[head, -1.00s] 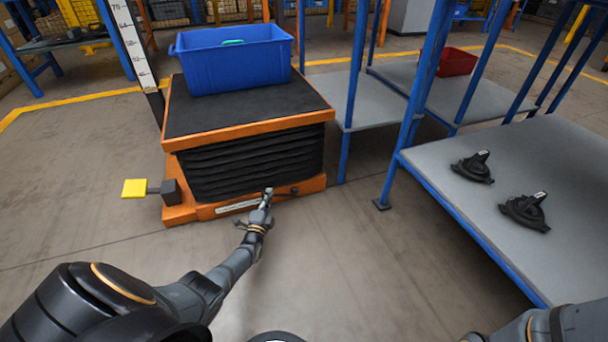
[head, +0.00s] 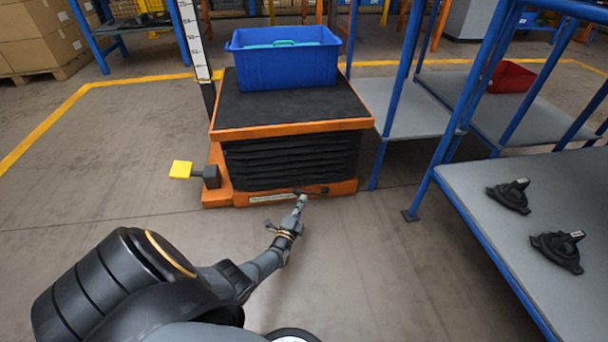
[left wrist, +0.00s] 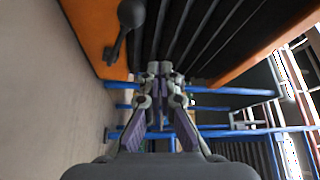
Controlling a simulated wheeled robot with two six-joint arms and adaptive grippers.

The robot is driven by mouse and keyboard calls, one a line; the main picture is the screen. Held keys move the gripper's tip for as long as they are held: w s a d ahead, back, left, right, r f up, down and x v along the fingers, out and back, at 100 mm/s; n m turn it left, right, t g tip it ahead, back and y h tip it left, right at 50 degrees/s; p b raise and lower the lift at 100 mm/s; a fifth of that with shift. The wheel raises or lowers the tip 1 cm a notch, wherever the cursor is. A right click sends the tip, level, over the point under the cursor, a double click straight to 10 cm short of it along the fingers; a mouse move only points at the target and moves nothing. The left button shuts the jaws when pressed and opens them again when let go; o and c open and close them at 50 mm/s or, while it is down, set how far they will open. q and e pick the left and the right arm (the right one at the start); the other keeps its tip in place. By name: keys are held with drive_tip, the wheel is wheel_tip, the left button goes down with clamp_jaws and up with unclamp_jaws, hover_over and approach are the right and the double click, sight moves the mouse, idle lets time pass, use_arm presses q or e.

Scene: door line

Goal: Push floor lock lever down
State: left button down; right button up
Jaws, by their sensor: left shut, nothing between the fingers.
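The orange lift table (head: 228,187) with black bellows stands ahead. A dark lever (head: 318,190), which looks like the floor lock lever, sits low on its front base. In the left wrist view the black lever with a round knob (left wrist: 130,14) shows at the upper left, on the orange base. My left gripper (head: 302,197) is shut and empty, close in front of the base beside the lever. In the left wrist view its fingertips (left wrist: 160,68) are together, to the right of and below the knob, apparently apart from it. My right gripper is out of view.
A yellow pedal (head: 180,169) sticks out at the table's left. A blue bin (head: 283,68) stands on top. At the right, a grey bench (head: 480,200) with blue posts holds two black parts (head: 558,250). The floor in front is clear.

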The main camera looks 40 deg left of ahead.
use_arm(q)
drive_tip(key=shift+s+d+f, duration=0.55)
drive_tip(key=shift+s+d, duration=0.1)
drive_tip(key=shift+d, duration=0.05)
drive_tip(key=shift+s+d+f, duration=0.5)
drive_tip(key=shift+s+d, duration=0.15)
drive_tip(key=shift+d, duration=0.05)
